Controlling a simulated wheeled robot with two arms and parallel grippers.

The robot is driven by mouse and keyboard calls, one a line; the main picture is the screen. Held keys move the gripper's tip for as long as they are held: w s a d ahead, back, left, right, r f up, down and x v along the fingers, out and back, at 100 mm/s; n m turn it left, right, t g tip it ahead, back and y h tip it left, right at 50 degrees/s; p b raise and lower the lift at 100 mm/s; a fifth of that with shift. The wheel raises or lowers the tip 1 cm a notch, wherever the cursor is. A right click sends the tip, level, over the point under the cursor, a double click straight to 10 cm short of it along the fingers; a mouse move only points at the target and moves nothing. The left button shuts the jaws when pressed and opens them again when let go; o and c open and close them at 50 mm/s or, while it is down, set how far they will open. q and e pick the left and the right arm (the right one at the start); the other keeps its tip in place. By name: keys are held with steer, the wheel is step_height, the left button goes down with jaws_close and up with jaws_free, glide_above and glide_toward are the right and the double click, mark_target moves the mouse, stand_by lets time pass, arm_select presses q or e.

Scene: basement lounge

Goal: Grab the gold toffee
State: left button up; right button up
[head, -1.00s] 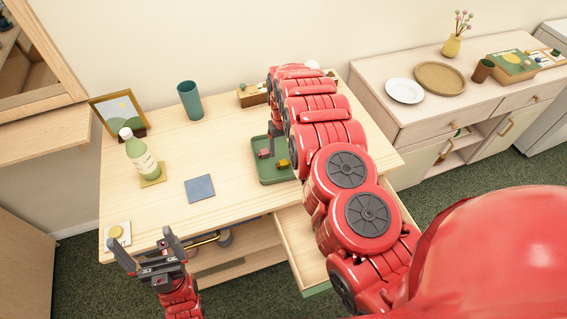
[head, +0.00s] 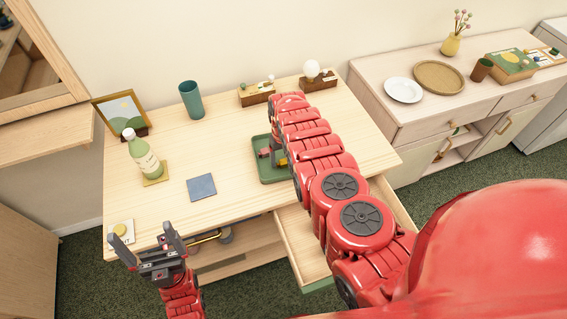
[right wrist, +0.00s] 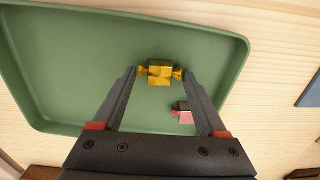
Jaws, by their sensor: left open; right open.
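The gold toffee (right wrist: 160,72) lies in the green tray (right wrist: 60,75), seen in the right wrist view. My right gripper (right wrist: 160,78) is open above the tray, with the toffee between its fingertips in that view; I see no grip on it. In the head view the tray (head: 270,178) is on the desk, and my right arm hides most of the toffee. A pink and dark sweet (right wrist: 182,112) lies in the tray nearer the gripper's base. My left gripper (head: 152,248) is open and empty at the desk's front edge.
On the desk (head: 225,150) stand a green bottle (head: 143,155), a teal cup (head: 191,100), a picture frame (head: 122,112) and a blue square (head: 201,187). A drawer (head: 300,245) is open below the tray. A sideboard (head: 390,110) stands at right.

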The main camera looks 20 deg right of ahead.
jaws_close()
stand_by(0.3)
steer(key=shift+r, duration=0.15)
